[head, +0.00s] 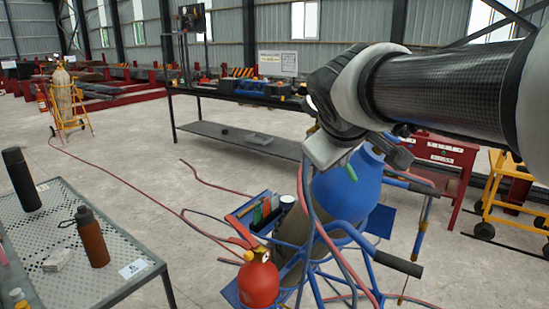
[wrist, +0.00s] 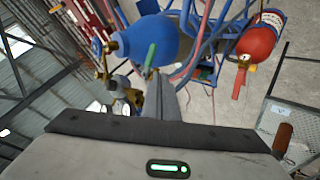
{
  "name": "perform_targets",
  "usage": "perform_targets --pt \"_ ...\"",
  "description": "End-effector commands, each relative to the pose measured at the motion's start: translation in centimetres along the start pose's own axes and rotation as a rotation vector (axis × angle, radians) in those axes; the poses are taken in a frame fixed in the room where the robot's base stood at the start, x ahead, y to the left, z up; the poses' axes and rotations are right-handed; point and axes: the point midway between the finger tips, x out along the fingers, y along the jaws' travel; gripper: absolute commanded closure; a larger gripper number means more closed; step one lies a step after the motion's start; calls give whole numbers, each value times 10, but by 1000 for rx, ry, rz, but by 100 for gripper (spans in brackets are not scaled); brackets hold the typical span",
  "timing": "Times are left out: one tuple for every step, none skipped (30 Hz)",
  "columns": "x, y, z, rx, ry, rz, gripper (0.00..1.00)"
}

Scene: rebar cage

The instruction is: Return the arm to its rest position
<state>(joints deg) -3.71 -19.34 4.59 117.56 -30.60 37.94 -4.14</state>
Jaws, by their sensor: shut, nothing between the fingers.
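My arm reaches in from the right of the head view, and my gripper (wrist: 158,85) is shut and empty. In the head view it hangs in front of the blue gas cylinder (head: 347,192), hiding its top. The wrist view shows the same blue cylinder (wrist: 152,40) beyond the fingers, with brass fittings (wrist: 108,46) beside it. A small green piece (wrist: 151,54) shows at the fingertips; I cannot tell whether it touches them.
A blue cylinder cart with hoses stands below my arm, with a red extinguisher (head: 258,282). A perforated table (head: 95,270) with bottles is at left. A long dark workbench (head: 235,140) is behind, and a red cabinet (head: 440,150) at right. Open floor (head: 130,155) lies left of centre.

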Motion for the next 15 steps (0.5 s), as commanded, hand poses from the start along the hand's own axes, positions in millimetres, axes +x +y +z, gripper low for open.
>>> perform_targets --pt "-11 1 -1 -1 2 0 100" --pt "-15 0 -2 0 3 0 100" --pt "-20 0 -1 0 2 -1 100" --pt "-23 0 -1 0 1 -1 100" --pt "-25 0 -1 0 1 -1 100" --pt "-28 0 -1 0 1 -1 100" --pt "-30 0 0 2 0 -1 100" --pt "-31 -1 2 5 -3 -3 100" --pt "-32 -3 7 17 -11 -10 100" --pt "-34 -6 14 32 -20 -18 100" --pt "-35 -9 22 52 -31 -28 100" --pt "-37 -15 36 88 -51 -47 100" --pt "-39 -21 49 121 -69 -64 100" --pt "-40 -28 64 158 -90 -84 100" --pt "-44 -39 82 212 -116 -113 100"
